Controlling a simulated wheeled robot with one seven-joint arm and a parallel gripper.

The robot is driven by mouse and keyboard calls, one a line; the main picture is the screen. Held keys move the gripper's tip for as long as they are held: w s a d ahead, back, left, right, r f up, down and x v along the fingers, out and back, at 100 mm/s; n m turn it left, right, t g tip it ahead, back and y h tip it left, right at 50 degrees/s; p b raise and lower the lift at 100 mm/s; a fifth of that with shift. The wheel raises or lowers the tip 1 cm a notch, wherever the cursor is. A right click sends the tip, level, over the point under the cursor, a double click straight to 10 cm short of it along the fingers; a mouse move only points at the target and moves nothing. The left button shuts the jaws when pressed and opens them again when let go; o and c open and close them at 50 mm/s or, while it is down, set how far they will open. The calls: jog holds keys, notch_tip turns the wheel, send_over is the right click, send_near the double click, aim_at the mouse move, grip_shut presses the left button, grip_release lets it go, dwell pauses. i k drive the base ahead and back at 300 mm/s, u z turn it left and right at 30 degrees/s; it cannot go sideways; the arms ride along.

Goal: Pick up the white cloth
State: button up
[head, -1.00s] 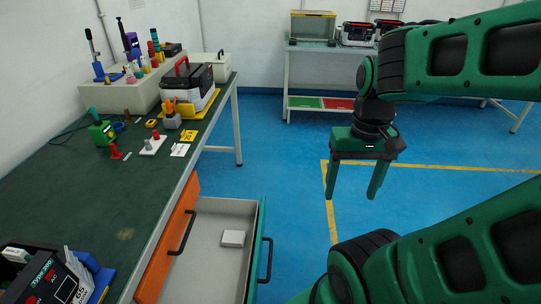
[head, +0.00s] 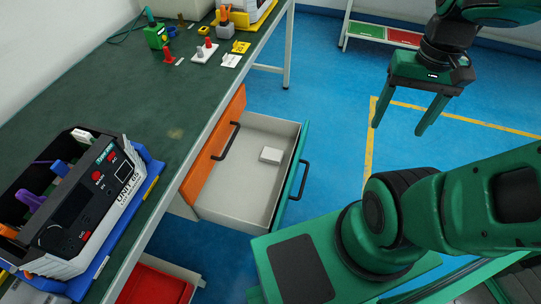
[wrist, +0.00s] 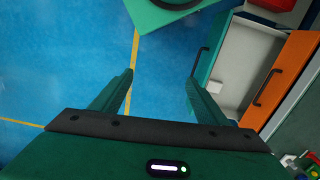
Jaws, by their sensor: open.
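The white cloth (head: 271,155) looks like a small folded white block. It lies flat on the floor of the open grey drawer (head: 236,188), near the side with the green front. My gripper (head: 398,129) is open and empty, pointing down above the blue floor, to the right of the drawer and apart from it. In the wrist view the open fingers (wrist: 160,78) have only blue floor and a yellow line between them. The cloth (wrist: 215,87) shows there just right of the right finger, which hides part of the drawer.
The drawer has a green front (head: 292,178) with a dark handle. An orange drawer front (head: 213,150) stands beside it under the green-topped bench (head: 140,95). A tool unit (head: 85,205) sits near the bench edge. A red bin (head: 155,286) is below.

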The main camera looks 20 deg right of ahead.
aim_at(268, 154)
jog(key=u, duration=1.9)
jog(key=k, duration=1)
jog(key=z, duration=1.65)
jog(key=i, duration=1)
jog(key=u, duration=0.05)
